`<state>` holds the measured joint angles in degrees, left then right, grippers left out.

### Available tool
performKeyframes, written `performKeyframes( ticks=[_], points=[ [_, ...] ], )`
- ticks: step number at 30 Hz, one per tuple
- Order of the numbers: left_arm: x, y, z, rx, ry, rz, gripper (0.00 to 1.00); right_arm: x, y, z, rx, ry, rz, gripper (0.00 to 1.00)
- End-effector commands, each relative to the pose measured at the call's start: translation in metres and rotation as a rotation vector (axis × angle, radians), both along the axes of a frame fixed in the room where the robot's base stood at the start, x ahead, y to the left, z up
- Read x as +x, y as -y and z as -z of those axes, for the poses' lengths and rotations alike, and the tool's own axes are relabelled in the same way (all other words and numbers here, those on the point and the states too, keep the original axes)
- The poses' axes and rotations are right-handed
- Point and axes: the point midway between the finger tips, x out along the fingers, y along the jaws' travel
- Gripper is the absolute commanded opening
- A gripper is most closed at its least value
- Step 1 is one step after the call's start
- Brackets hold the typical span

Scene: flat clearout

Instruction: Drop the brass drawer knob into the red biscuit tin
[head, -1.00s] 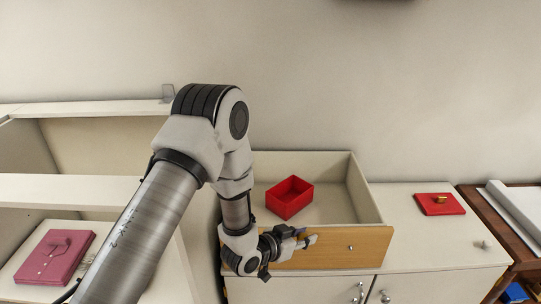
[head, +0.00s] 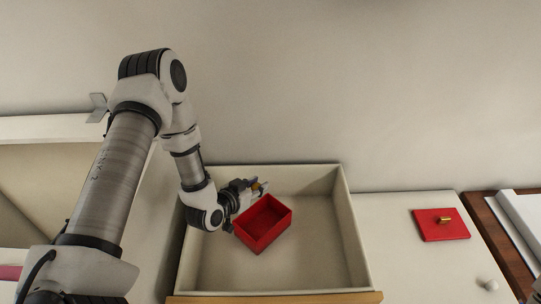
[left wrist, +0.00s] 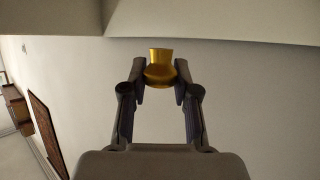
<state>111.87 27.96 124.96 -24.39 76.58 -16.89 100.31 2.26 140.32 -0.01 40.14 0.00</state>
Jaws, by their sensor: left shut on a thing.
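The red biscuit tin (head: 263,241) is an open-topped box standing inside the open drawer (head: 318,262). It looks empty as far as I can see. My left gripper (head: 262,187) is just behind the tin's far left rim in the picture, apparently above it. In the left wrist view, the left gripper (left wrist: 161,75) is shut on the brass drawer knob (left wrist: 160,68), a small golden flared piece between the fingertips. In the head view the knob is only a small golden hint at the fingertips. I do not see my right gripper.
A flat red lid (head: 432,230) with a small brass-coloured piece (head: 445,219) lies on the white cabinet top (head: 400,270) at right. A small pale knob-like thing (head: 489,284) is near the front. The drawer floor around the tin is clear.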

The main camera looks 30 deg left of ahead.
Motion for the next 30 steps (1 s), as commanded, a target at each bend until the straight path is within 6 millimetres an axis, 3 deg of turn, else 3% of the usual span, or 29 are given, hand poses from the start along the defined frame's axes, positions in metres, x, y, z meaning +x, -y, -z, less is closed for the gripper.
performKeyframes(
  ticks=[5, 15, 25, 26, 27, 28, 30],
  points=[
    [-0.004, -0.001, 0.014, 0.0, -0.001, -0.004, 0.06, -0.001, 0.0, 0.009, 0.0, -0.003, 0.001, 0.4],
    [-0.004, -0.001, 0.059, 0.0, 0.0, -0.004, 0.06, -0.002, 0.0, 0.047, 0.0, -0.003, 0.001, 0.4],
    [-0.004, 0.0, 0.061, -0.001, 0.0, -0.005, 0.06, -0.002, 0.0, 0.048, 0.0, -0.002, 0.001, 0.4],
    [-0.004, 0.0, 0.061, -0.001, 0.0, -0.005, 0.4, -0.002, 0.0, 0.048, 0.0, -0.002, 0.001, 0.4],
    [-0.004, 0.0, 0.061, -0.002, 0.0, -0.004, 0.54, -0.002, 0.0, 0.048, 0.0, -0.002, 0.001, 0.4],
    [-0.004, 0.0, 0.061, -0.002, 0.0, -0.004, 0.59, -0.002, 0.0, 0.048, 0.0, -0.002, 0.001, 0.4],
    [-0.003, 0.0, 0.061, -0.001, 0.0, -0.005, 0.59, -0.002, 0.0, 0.048, 0.0, -0.002, 0.001, 0.4]
  ],
)
